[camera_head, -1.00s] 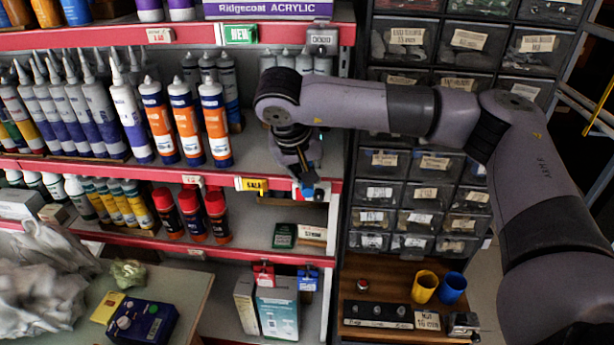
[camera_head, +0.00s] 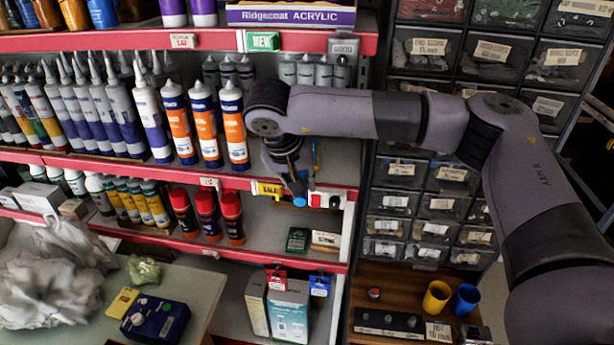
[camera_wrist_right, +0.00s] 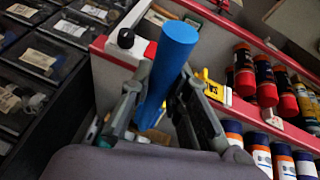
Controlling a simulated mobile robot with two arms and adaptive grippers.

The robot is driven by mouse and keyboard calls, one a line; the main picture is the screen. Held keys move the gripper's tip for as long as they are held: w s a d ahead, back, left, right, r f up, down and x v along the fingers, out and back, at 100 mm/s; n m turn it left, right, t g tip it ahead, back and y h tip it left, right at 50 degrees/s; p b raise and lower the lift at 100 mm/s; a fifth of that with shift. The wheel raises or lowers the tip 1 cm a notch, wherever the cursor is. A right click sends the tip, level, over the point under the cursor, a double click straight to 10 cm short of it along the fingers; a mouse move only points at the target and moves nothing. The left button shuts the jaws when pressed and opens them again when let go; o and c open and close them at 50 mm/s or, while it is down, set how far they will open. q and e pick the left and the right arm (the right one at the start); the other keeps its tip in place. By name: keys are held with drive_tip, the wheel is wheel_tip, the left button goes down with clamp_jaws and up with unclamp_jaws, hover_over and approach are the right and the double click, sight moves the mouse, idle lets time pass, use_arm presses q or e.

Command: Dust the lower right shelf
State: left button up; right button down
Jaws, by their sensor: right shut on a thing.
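My right gripper (camera_head: 291,180) is at the right end of the shelf rack, in front of the red-edged middle shelf. It is shut on a blue cylindrical handle (camera_wrist_right: 168,65), which stands out between the fingers in the right wrist view. In the head view only the handle's blue end (camera_head: 299,202) shows below the fingers; the rest of the tool is hidden. Below the gripper, the lower right shelf (camera_head: 272,216) holds red-capped cans (camera_head: 207,214), a dark green box (camera_head: 298,239) and a white card (camera_head: 326,239). My left gripper is out of view.
Orange-and-white tubes (camera_head: 204,120) stand on the shelf just left of my gripper. A yellow tag (camera_head: 268,190) hangs on the shelf edge beside it. A drawer cabinet (camera_head: 425,200) stands to the right. Boxes (camera_head: 288,312) stand on the bottom shelf.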

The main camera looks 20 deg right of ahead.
drive_tip(key=shift+s+a+f, duration=0.1)
drive_tip(key=shift+s+a, duration=0.15)
drive_tip(key=shift+s, duration=0.25)
drive_tip(key=shift+a, duration=0.25)
drive_tip(key=shift+w+a+p, duration=0.75)
drive_tip(key=shift+w+a, duration=1.7)
drive_tip(key=shift+w, duration=1.35)
drive_tip(key=s+a+r+b, duration=0.1)
drive_tip(key=s+a+r, duration=0.1)
drive_tip(key=s+a, duration=0.5)
drive_tip(key=shift+s+a+r, duration=0.2)
drive_tip(key=shift+s+r, duration=0.15)
drive_tip(key=shift+s, duration=1.6)
